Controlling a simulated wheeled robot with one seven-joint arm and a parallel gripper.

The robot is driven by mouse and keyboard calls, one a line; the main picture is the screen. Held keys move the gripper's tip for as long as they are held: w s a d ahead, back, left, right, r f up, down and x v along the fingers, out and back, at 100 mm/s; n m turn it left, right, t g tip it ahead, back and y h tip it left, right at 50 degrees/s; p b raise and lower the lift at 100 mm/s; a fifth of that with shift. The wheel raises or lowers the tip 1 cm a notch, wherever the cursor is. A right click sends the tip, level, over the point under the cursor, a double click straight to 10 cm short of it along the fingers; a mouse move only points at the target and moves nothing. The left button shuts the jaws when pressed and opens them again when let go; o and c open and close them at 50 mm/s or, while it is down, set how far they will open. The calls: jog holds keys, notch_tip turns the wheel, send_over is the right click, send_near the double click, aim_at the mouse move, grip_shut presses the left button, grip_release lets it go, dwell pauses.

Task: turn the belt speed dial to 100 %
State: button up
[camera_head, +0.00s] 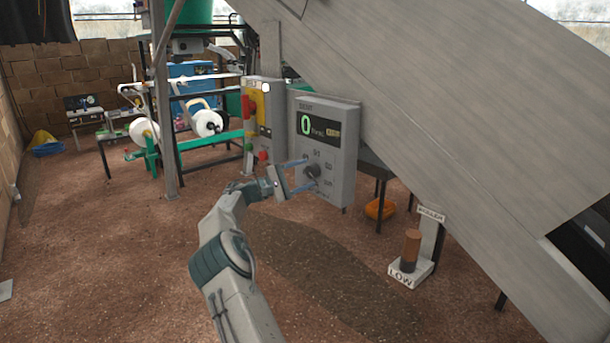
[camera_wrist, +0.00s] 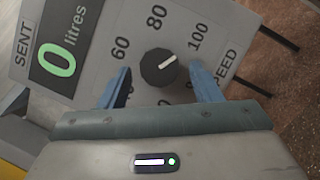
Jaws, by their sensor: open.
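The belt speed dial (camera_wrist: 158,68) is a dark round knob on the grey control panel (camera_head: 340,112). In the wrist view its white mark points up and right, at or close to the printed 100; I cannot tell if it is exact. The numbers 60, 80 and 100 show around it. In the head view the dial (camera_head: 313,171) is partly behind my fingers. My gripper (camera_head: 309,172) is open in front of the panel. Its two blue fingers stand on either side of the dial, with visible gaps in the wrist view (camera_wrist: 160,78).
The panel's display (camera_head: 318,127) reads 0 litres under SENT. A yellow and grey box (camera_head: 262,110) with coloured buttons stands just left. The large grey chute (camera_head: 430,110) slopes over the right. A brown cylinder on a LOW stand (camera_head: 411,250) is on the floor at lower right.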

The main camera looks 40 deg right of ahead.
jog(key=v, duration=1.3)
jog(key=shift+p, duration=0.45)
jog(key=shift+r, duration=0.1)
jog(key=s+r+m+t+y+p, duration=0.1)
jog(key=s+r+y+p, duration=0.2)
jog(key=s+y, duration=0.3)
jog(key=s+r+m+t+y+p, duration=0.1)
jog(key=s+r+y+p, duration=0.2)
jog(key=s, duration=0.5)
jog(key=s+a+r+t+y+p, duration=0.3)
jog(key=s+a+y+p, duration=0.2)
jog(key=s+a, duration=0.8)
jog(key=s+a+r+t+y+p, duration=0.3)
jog(key=s+a+y+p, duration=0.2)
jog(key=s+a, duration=0.9)
jog(key=shift+r+m+y+p, duration=0.3)
jog(key=shift+r+p, duration=0.05)
